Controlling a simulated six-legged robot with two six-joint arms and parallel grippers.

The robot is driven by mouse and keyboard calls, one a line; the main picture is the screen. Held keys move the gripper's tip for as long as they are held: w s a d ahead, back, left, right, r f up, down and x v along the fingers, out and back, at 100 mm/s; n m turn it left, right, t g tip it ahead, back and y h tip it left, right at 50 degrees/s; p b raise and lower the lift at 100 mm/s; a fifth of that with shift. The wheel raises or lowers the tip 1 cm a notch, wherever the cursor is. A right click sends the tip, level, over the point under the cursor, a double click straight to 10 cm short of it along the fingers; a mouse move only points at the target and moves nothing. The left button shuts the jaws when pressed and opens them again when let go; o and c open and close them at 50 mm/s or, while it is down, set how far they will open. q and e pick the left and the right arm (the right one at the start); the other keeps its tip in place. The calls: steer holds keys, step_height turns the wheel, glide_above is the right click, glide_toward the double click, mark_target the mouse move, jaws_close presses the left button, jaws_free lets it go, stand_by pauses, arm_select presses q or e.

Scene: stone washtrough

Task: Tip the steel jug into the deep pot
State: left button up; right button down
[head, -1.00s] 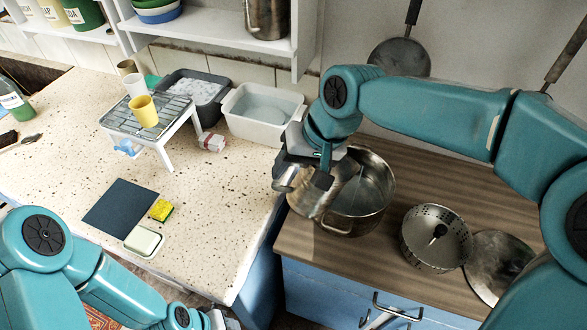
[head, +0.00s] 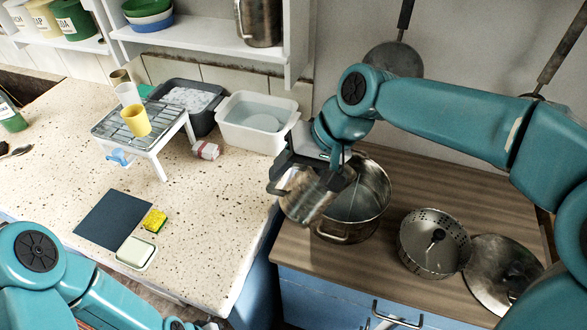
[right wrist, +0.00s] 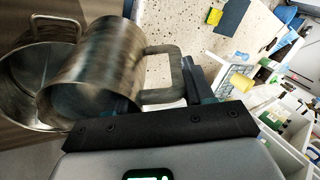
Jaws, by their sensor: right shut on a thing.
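The steel jug (head: 308,194) is held tilted at the left rim of the deep pot (head: 372,212), partly over its opening. My right gripper (head: 338,172) is shut on the jug's handle, seen best in the right wrist view (right wrist: 165,72). There the jug (right wrist: 100,62) lies over on its side, overlapping the deep pot (right wrist: 22,85). The pot stands upright on the wooden worktop. A thin pale line shows inside it; I cannot tell whether it is a pour. The jug's contents are hidden. My left arm is at the lower left, its gripper out of view.
A colander (head: 432,245) and a round steel lid (head: 500,272) lie right of the pot. A white basin (head: 258,122) of water and a rack (head: 150,130) with cups stand on the speckled counter. A pan (head: 394,62) hangs behind on the wall.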

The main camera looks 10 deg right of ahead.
steer(key=shift+d+r+y+b, duration=0.45)
steer(key=shift+d+y+b, duration=0.1)
steer(key=shift+y+b, duration=0.55)
stand_by(2.6)
steer(key=shift+d+y+b, duration=0.3)
steer(key=shift+d+b, duration=0.05)
steer(key=shift+b, duration=0.45)
stand_by(1.7)
steer(key=shift+d+r, duration=0.1)
steer(key=shift+s+d+y+b, duration=0.1)
steer(key=shift+d+y+b, duration=0.15)
steer(key=shift+b, duration=0.35)
stand_by(0.8)
steer(key=shift+t, duration=0.3)
